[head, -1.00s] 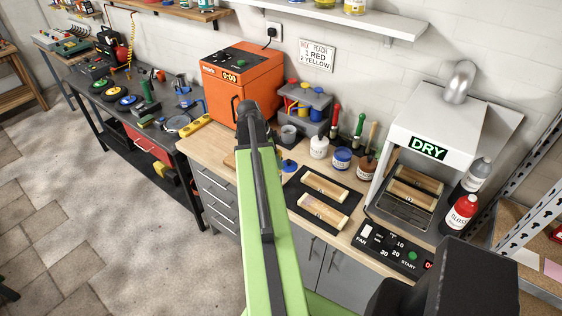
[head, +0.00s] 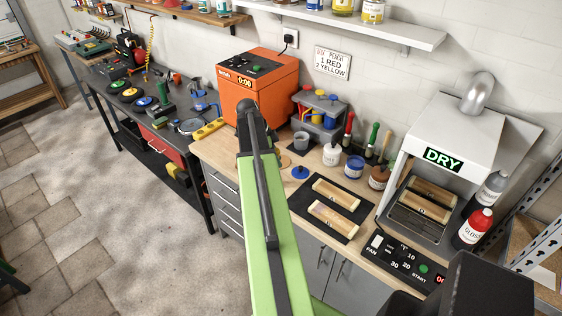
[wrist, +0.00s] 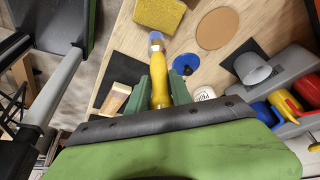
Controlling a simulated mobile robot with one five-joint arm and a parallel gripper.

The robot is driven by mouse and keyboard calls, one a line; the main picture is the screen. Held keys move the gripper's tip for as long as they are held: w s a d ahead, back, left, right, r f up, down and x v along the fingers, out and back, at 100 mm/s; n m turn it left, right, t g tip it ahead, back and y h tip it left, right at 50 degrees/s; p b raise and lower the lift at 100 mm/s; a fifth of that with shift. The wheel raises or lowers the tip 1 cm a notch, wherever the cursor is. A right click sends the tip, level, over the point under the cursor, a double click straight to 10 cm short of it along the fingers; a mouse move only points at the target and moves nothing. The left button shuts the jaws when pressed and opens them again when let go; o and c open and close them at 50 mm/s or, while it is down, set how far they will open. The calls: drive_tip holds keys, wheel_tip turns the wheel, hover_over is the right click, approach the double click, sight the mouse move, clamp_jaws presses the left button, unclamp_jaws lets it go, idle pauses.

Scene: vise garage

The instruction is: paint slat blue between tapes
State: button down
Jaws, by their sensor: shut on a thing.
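In the wrist view my gripper (wrist: 160,86) is shut on a yellow-handled brush (wrist: 157,64), whose grey-blue tip points away, over the worktop. In the head view my arm hides the gripper and brush. Two pale wooden slats lie on a black mat: a back slat (head: 340,192) and a front slat (head: 333,218). Their tapes are too small to make out. One slat end (wrist: 116,98) shows in the wrist view, left of my gripper. An open jar with a blue label (head: 353,168) stands behind the mat. A blue lid (head: 300,172) lies left of it.
A dryer marked DRY (head: 443,158), with slats inside, stands right. A white jar (head: 332,155), brown jar (head: 379,177), grey cup (wrist: 251,68) and tool caddy (wrist: 292,100) crowd the back. A yellow sponge (wrist: 160,13) lies beyond the brush. An orange oven (head: 258,85) stands left.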

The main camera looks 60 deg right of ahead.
sight(276, 149)
drive_tip(key=shift+r, duration=0.1)
wheel_tip(276, 149, up, 6)
drive_tip(key=p, duration=0.6)
wheel_tip(276, 149, up, 3)
drive_tip(key=p, duration=0.3)
idle(0.4)
drive_tip(key=shift+s, duration=0.1)
idle(0.6)
